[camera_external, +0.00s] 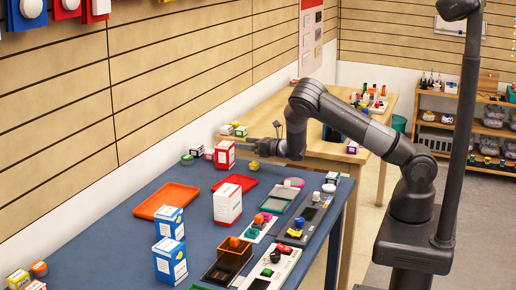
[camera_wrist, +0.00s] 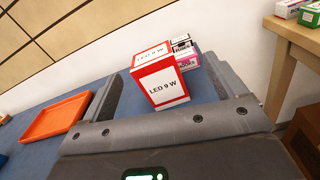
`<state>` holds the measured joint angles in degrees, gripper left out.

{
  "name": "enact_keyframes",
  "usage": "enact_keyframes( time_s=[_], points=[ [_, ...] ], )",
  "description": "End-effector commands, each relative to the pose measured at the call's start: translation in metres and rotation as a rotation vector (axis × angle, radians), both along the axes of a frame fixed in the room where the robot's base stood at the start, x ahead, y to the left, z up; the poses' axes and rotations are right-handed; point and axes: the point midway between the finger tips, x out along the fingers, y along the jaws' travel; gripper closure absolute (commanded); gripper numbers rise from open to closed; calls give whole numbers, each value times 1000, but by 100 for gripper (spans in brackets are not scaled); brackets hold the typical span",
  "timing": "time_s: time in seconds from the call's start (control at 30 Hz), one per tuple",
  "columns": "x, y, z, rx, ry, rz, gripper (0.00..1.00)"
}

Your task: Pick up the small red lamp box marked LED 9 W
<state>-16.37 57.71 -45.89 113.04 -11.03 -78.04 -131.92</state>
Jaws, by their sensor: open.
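The small red and white lamp box marked LED 9 W (camera_wrist: 163,84) stands upright on the blue table, its label facing my wrist camera. In the external view the box (camera_external: 224,155) is near the table's far end, just left of my gripper (camera_external: 246,147). In the wrist view my gripper (camera_wrist: 162,72) is open, with one finger to the left of the box and the other to the right. The box appears between or just beyond the fingertips; I cannot tell exactly how deep. Nothing is held.
Small pink and black boxes (camera_wrist: 186,55) stand close behind the lamp box. The slatted wall (camera_external: 180,80) borders the table's left.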

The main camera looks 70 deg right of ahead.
Motion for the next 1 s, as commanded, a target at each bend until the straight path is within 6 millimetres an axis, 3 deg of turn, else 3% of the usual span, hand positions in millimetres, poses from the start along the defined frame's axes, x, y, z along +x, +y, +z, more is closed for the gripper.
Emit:
enact_keyframes(
  time_s=[0.27, 0.5, 0.77, 1.0],
  points=[
    [9, 10, -13, -140, -25, 76, 11],
    [45, 12, -13, -140, -26, 75, 11],
    [65, 15, -12, -137, -25, 74, 11],
    [99, 20, -10, -137, -26, 74, 11]
  ],
)
